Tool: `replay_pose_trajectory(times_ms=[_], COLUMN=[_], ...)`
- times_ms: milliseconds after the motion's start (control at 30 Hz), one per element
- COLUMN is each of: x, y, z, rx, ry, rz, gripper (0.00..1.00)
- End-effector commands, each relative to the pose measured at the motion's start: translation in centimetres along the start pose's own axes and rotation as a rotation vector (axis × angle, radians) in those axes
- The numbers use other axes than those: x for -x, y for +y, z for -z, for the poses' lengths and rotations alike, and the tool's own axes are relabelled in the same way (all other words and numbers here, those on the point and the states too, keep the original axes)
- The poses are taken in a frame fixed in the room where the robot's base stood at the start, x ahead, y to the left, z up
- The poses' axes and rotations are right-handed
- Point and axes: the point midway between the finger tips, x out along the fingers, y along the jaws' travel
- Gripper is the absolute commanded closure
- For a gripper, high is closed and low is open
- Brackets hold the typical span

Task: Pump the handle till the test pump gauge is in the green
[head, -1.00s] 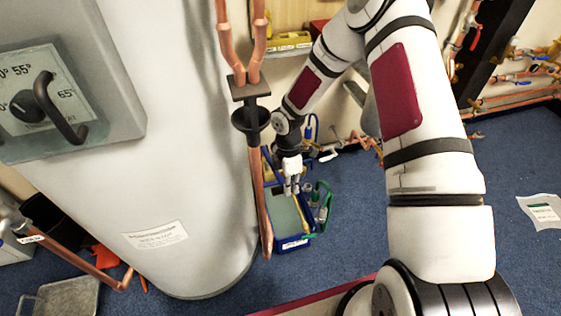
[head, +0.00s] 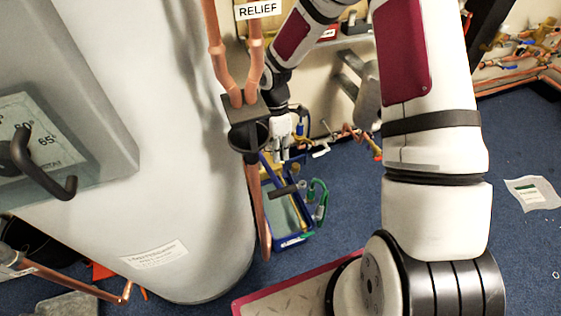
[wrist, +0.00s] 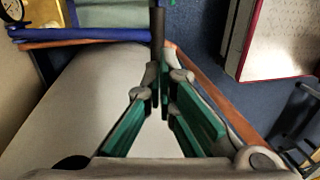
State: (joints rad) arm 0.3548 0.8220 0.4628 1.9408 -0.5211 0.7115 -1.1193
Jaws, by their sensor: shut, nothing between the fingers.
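The test pump is a blue open tray (head: 291,241) with a grey-green inside, on the blue carpet beside the grey cylinder. Its raised blue lever (head: 268,172) carries a black handle grip (head: 284,191) across the tray. My gripper (head: 281,157) is shut and empty, above and behind the grip in the head view. In the wrist view my gripper's green-padded fingers (wrist: 162,80) meet just below a dark upright bar (wrist: 158,28), apparently the handle grip; contact is unclear. A round gauge (wrist: 14,10) is partly cut off there, and its reading cannot be made out.
A copper pipe with a black funnel (head: 248,136) hangs close to the left of my gripper. The large grey cylinder (head: 190,215) fills the left. A green hose (head: 320,198) lies right of the tray. Open carpet lies further right.

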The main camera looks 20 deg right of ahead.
Motion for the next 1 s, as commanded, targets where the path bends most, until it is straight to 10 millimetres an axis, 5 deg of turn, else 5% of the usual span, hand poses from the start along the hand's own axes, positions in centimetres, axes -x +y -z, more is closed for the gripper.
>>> replay_pose_trajectory(times_ms=[500,700,1000], x=[-10.0,-12.0,-12.4], y=[0.0,0.0,0.0], z=[0.0,0.0,0.0], rx=[0.001,0.002,0.001], ry=[-0.001,-0.001,0.000], rz=[0.003,0.001,0.000], gripper=[1.00,1.00,1.00])
